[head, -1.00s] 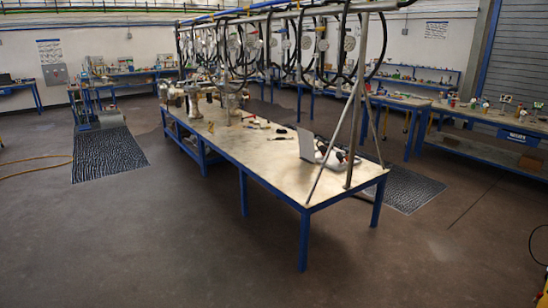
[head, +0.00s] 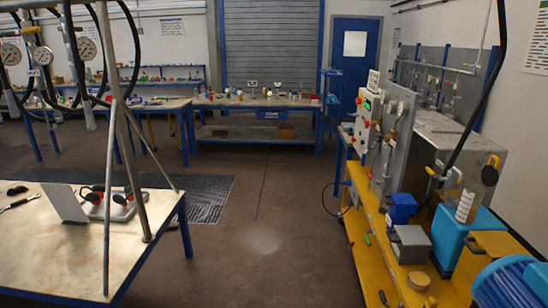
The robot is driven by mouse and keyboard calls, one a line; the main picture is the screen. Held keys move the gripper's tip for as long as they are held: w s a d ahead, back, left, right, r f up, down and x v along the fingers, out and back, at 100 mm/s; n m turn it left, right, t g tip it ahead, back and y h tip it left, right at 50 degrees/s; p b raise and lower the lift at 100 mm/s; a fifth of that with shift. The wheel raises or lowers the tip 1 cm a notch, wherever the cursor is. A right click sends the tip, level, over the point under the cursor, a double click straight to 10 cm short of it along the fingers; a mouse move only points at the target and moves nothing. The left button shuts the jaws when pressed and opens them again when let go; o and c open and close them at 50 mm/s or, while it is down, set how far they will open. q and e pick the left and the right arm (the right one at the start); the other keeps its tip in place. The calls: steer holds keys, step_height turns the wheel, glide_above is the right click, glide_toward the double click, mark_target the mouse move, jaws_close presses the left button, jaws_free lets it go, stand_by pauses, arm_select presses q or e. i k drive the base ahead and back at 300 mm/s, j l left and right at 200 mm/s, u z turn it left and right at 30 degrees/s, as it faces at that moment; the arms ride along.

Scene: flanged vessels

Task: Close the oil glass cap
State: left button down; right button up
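A small clear upright cylinder with tan bands (head: 466,207), which may be the oil glass, stands on the blue box-shaped unit at the right. A round tan disc (head: 418,281) lies near the front of the yellow bench; I cannot tell whether it is the cap. Neither of my grippers is in view.
The yellow bench (head: 385,245) holds a grey panel with gauges, a control box (head: 367,125), a small grey box (head: 410,244) and a blue ribbed motor (head: 510,285). A worktable (head: 70,245) with a metal frame is at left. Open floor (head: 265,240) lies between.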

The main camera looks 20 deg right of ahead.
mark_target(489, 174)
steer(key=i+l+z, duration=0.1)
steer(key=i+z, duration=0.6)
steer(key=i, duration=0.2)
steer(key=i+j+z, duration=0.2)
steer(key=i+z, duration=0.35)
steer(key=z, duration=0.25)
steer(key=i+z, duration=0.2)
steer(key=z, duration=0.2)
steer(key=i+j+z, duration=0.15)
steer(key=z, duration=0.3)
steer(key=i+j+z, duration=0.15)
steer(key=z, duration=0.25)
